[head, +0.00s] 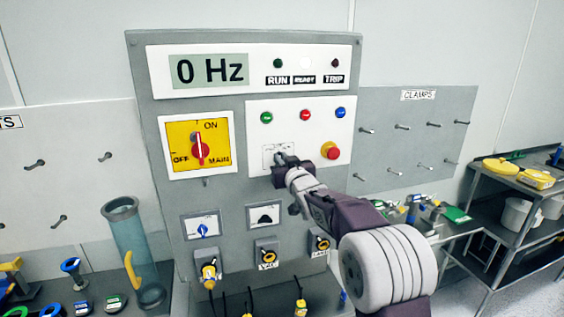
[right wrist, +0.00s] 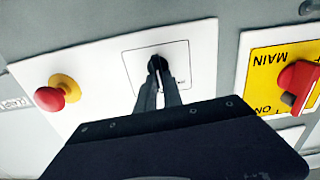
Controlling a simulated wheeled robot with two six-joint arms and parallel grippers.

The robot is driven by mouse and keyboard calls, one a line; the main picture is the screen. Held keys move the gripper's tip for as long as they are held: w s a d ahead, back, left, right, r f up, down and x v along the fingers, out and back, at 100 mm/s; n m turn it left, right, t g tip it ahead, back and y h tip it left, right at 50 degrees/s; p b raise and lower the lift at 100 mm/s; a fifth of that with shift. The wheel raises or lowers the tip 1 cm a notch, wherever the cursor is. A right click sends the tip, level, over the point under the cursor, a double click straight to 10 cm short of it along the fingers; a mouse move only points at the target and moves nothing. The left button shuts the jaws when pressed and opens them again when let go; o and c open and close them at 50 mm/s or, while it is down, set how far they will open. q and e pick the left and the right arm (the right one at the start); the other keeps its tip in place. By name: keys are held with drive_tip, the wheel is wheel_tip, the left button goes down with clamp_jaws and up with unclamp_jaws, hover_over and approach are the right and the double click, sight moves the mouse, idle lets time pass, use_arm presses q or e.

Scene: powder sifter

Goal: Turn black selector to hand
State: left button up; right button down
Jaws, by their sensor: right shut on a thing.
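The black selector (right wrist: 158,63) sits on a small white plate (right wrist: 180,54) on the control panel, mostly hidden by my fingers. In the head view its plate (head: 270,150) shows below the green and red buttons, its lettering too small to read. My right gripper (head: 287,161) reaches it from the lower right. In the right wrist view my right gripper (right wrist: 158,75) has its two fingers closed on the selector, close to the plate. Which way the selector points cannot be told. My left gripper is not in view.
A red mushroom button on a yellow collar (head: 330,150) is close to the right of my gripper. A yellow main switch (head: 198,146) with a red handle is at the left. The display (head: 209,71) reads 0 Hz. Plugs and sockets (head: 267,250) sit below.

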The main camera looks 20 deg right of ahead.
drive_tip(key=shift+a+f+n+b, duration=0.1)
drive_tip(key=shift+a+n+b, duration=0.05)
drive_tip(key=shift+n+b, duration=1.15)
drive_tip(key=shift+a+f+n+b, duration=0.1)
drive_tip(key=shift+a+n+b, duration=0.1)
drive_tip(key=shift+n+b, duration=1.05)
drive_tip(key=shift+a+f+n+b, duration=0.15)
drive_tip(key=shift+n+b, duration=0.85)
drive_tip(key=shift+n, duration=0.55)
drive_tip(key=c, duration=1.5)
unclamp_jaws()
drive_tip(key=shift+r, duration=0.1)
drive_tip(key=shift+s, duration=0.1)
